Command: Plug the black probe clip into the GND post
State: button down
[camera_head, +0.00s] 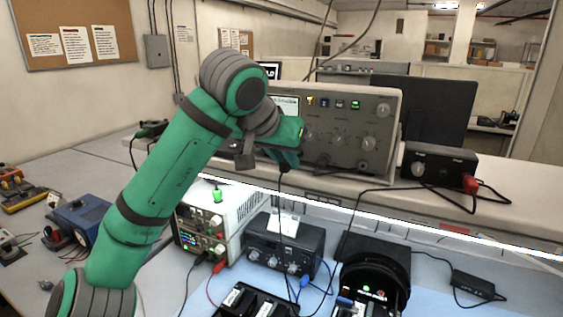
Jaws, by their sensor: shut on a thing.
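My gripper (286,158) is at the end of my green arm, raised in front of the large grey instrument (350,150) on the shelf. It is shut on the black probe clip (284,168), a small dark piece whose thin cable hangs straight down. My gripper hides much of the clip. The clip hangs in the air, left of the black box (440,160) on the shelf. That box has a pale round knob on its front and a red plug (470,183) at its right end. No GND label is readable, so I cannot tell which post is GND.
Below the shelf edge stand a white power supply (238,205), a dark knobbed box (285,243) and a round black device (375,275). Cables cross in front of the shelf. A dark monitor (425,105) stands behind. Blue bench surface shows at lower right.

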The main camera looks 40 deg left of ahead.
jog(key=shift+w+a, duration=0.25)
jog(key=shift+w, duration=0.85)
jog(key=shift+w, duration=0.4)
dwell(1.8)
jog(key=c, duration=1.6)
grip_release()
jog(key=v, duration=1.1)
jog(key=shift+w+f, duration=0.1)
